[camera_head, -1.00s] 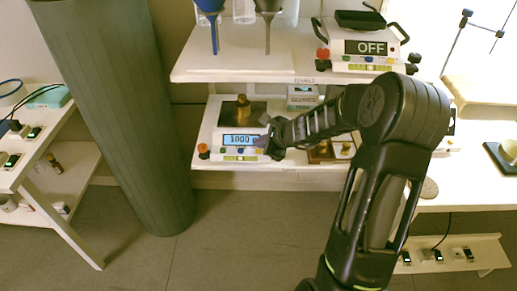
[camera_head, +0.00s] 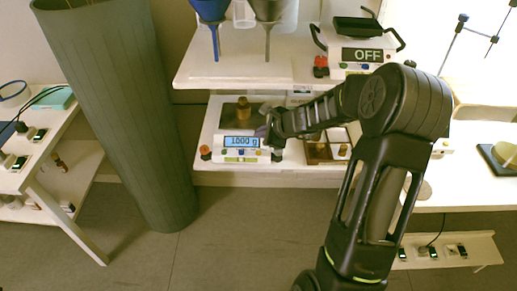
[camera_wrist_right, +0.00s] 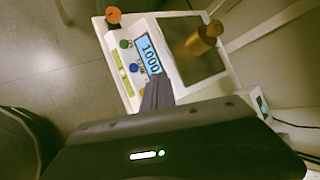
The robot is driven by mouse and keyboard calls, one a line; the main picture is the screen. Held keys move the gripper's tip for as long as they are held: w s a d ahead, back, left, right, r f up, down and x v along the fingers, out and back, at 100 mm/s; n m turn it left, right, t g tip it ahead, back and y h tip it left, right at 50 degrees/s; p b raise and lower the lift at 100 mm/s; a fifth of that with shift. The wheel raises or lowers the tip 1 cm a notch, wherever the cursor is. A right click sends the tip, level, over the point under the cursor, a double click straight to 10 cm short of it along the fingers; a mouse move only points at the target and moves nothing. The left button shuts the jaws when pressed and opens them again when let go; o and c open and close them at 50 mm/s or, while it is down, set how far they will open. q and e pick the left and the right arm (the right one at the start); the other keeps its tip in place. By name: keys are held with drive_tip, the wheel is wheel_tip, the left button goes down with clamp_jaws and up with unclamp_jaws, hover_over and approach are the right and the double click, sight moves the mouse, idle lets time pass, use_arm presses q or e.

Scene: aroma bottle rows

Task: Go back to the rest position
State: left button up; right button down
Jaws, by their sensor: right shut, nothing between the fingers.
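My right gripper (camera_head: 270,135) is in front of the right side of a white balance (camera_head: 232,155) on the lower shelf. Its fingers (camera_wrist_right: 157,97) are shut and empty, close to the balance's front panel in the right wrist view; I cannot tell whether they touch it. A brass weight (camera_head: 243,108) stands upright on the balance's dark pan, also seen in the right wrist view (camera_wrist_right: 202,40). The lit display (camera_head: 241,142) reads about 1000 g. My left gripper is not in view.
An upper shelf (camera_head: 235,72) overhangs the balance, with blue (camera_head: 211,12) and grey (camera_head: 268,12) funnels and a device reading OFF (camera_head: 362,54). A wooden box (camera_head: 318,150) lies right of my gripper. A green column (camera_head: 118,110) stands left. The floor (camera_head: 240,235) in front is clear.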

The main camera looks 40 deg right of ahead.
sight(262, 155)
drive_tip(key=shift+d, duration=0.1)
idle(0.7)
drive_tip(key=shift+s+d+f+n+g+h, duration=0.2)
drive_tip(key=shift+s+d+f+n+g, duration=0.05)
drive_tip(key=shift+s+f+n, duration=0.3)
drive_tip(key=shift+s+d+f+n+g+h, duration=0.25)
drive_tip(key=shift+s+f+n, duration=0.15)
drive_tip(key=shift+f+n, duration=0.2)
drive_tip(key=s+f+n, duration=0.1)
drive_tip(key=s+a+f+n+g, duration=0.1)
drive_tip(key=f, duration=0.1)
drive_tip(key=s+a+f+n+g+y, duration=0.1)
drive_tip(key=s+a+f+n, duration=0.35)
drive_tip(key=a, duration=0.35)
drive_tip(key=s+a+f+n+g+y, duration=0.1)
drive_tip(key=s+a+f+n, duration=0.3)
drive_tip(key=a+f+n, duration=0.3)
drive_tip(key=s+a+f+n+g, duration=0.2)
drive_tip(key=s+a+f+n, duration=0.25)
drive_tip(key=a, duration=0.35)
drive_tip(key=s+a+f+n+g+y+p, duration=0.1)
drive_tip(key=s+a+f+n+g+y, duration=0.1)
drive_tip(key=s+a, duration=0.8)
drive_tip(key=a+f+n, duration=0.1)
drive_tip(key=a+n, duration=0.1)
drive_tip(key=a, duration=0.1)
drive_tip(key=shift+s+f, duration=0.15)
drive_tip(key=shift+s, duration=0.25)
drive_tip(key=shift+d+y, duration=0.1)
drive_tip(key=shift+y, duration=0.15)
